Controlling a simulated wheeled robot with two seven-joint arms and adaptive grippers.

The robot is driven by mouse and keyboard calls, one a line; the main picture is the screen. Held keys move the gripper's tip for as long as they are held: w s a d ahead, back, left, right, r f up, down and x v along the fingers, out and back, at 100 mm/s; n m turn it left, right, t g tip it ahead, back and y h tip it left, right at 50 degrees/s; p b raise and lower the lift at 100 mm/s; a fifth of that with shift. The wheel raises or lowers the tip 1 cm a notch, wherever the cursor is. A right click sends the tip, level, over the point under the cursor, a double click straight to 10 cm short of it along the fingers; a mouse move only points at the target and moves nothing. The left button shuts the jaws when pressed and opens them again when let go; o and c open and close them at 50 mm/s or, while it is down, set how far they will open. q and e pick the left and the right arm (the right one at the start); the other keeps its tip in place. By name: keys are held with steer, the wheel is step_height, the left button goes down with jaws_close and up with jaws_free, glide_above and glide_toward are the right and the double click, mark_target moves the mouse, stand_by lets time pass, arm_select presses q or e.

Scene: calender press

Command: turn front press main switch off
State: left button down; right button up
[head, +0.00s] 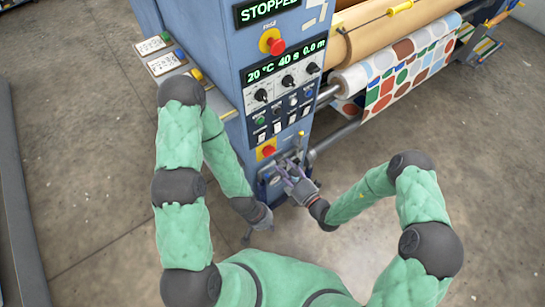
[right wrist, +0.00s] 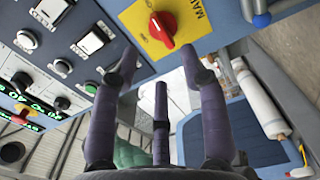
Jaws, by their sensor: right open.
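The main switch is a red rotary knob on a yellow plate (head: 267,151), low on the blue press cabinet's front. The right wrist view shows the red knob (right wrist: 163,28) close up, with part of the word MAIN on its plate. My right gripper (head: 290,170) is open and empty, just below and right of the switch in the head view. In the right wrist view its fingers (right wrist: 160,65) point toward the knob, apart from it. My left gripper (head: 262,220) hangs low by the cabinet's base; its fingers are too small to read.
The cabinet's upper display (head: 266,11) reads STOPPED, above a red emergency button (head: 272,42). The panel display (head: 286,61) reads 20 °C 40 s 0.0 m, with knobs and rocker switches below. Patterned fabric (head: 400,72) runs over rollers at right. The concrete floor is open.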

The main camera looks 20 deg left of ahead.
mark_target(271, 154)
steer(key=b+x, duration=0.2)
steer(key=x, duration=0.3)
steer(key=shift+w+a+f, duration=0.1)
steer(key=shift+w+a, duration=0.1)
steer(key=shift+a, duration=0.1)
steer(key=shift+x, duration=0.9)
jaws_close()
